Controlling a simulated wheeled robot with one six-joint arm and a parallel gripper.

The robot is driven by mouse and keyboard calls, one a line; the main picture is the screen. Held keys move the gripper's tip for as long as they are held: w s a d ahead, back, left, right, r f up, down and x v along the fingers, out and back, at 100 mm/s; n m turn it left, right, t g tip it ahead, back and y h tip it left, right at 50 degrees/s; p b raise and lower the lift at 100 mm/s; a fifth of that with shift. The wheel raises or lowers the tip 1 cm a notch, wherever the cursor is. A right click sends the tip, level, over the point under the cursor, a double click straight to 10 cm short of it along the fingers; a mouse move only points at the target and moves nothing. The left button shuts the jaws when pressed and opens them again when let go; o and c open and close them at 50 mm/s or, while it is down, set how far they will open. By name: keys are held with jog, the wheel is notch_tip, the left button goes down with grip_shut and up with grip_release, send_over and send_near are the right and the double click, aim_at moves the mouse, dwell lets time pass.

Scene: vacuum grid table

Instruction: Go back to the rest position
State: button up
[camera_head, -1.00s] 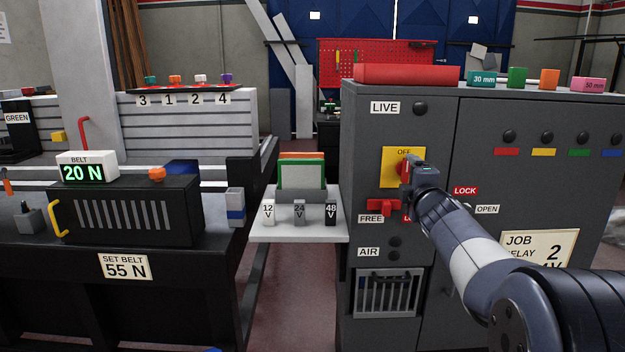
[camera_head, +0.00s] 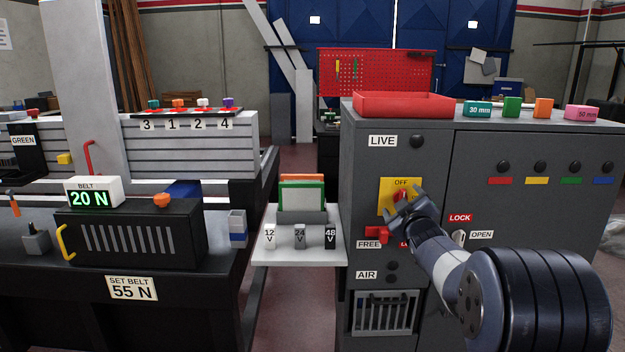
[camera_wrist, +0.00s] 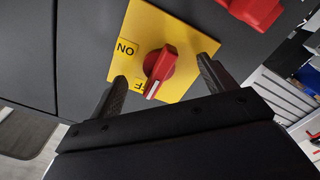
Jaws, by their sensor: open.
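My gripper (camera_head: 402,200) is in front of the grey cabinet (camera_head: 480,290), at the yellow switch plate with a red rotary knob. In the wrist view, my gripper's two black fingers (camera_wrist: 160,85) are spread apart, with the red knob (camera_wrist: 160,65) between and beyond them. The fingers do not appear to touch the knob. The yellow plate (camera_wrist: 190,45) carries the words ON and OFF, and the knob's white mark points toward the OFF side. In the head view my gripper hides part of the knob.
A red lock slider (camera_head: 377,234) sits below the plate, beside FREE. A red tray (camera_head: 405,105) and several coloured blocks (camera_head: 512,107) lie on the cabinet top. A white shelf (camera_head: 290,255) with voltage pieces juts out on the left. A black belt unit (camera_head: 130,235) stands further left.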

jog(key=m+p, duration=0.8)
jog(key=p, duration=0.4)
jog(key=shift+d+r, duration=0.1)
jog(key=shift+r, duration=0.05)
jog(key=shift+m, duration=0.3)
